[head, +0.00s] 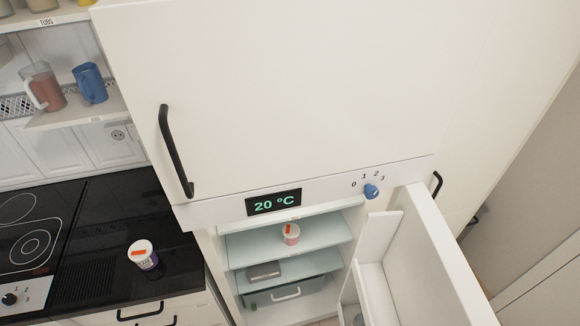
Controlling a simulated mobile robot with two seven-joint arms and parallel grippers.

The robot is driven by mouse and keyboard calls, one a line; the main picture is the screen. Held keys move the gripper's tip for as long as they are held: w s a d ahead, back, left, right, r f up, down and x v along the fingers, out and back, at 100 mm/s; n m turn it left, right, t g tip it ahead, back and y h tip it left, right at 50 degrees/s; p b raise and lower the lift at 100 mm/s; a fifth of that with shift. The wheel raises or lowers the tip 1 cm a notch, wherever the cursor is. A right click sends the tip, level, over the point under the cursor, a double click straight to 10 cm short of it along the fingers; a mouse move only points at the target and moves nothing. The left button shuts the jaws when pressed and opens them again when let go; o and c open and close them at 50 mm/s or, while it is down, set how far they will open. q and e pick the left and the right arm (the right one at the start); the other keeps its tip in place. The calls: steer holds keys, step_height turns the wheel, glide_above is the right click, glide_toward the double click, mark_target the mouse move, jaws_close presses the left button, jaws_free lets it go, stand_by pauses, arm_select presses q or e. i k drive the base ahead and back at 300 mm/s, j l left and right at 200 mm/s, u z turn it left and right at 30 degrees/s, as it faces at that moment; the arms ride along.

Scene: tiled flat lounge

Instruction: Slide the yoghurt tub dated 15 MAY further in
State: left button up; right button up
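A small tub with a red-orange label (291,234) stands upright on the upper glass shelf (325,228) inside the open fridge. Another tub, white and purple with an orange-red label on its lid (143,252), stands on the black counter (108,225) left of the fridge. Any dates on the tubs are too small to read, so I cannot tell which is dated 15 MAY. Neither of my grippers is in view.
The lower fridge door (440,265) stands open to the right. A dark flat box (264,271) lies on the lower shelf above a drawer (285,294). The closed upper door has a black handle (176,150). Shelf space beside the fridge tub looks clear.

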mark_target(291, 231)
steer(key=i+j+u, duration=0.15)
steer(key=i+j, duration=0.15)
steer(key=j, duration=0.15)
steer(key=i+j+u, duration=0.2)
steer(key=i+j, duration=0.15)
steer(key=j, duration=0.1)
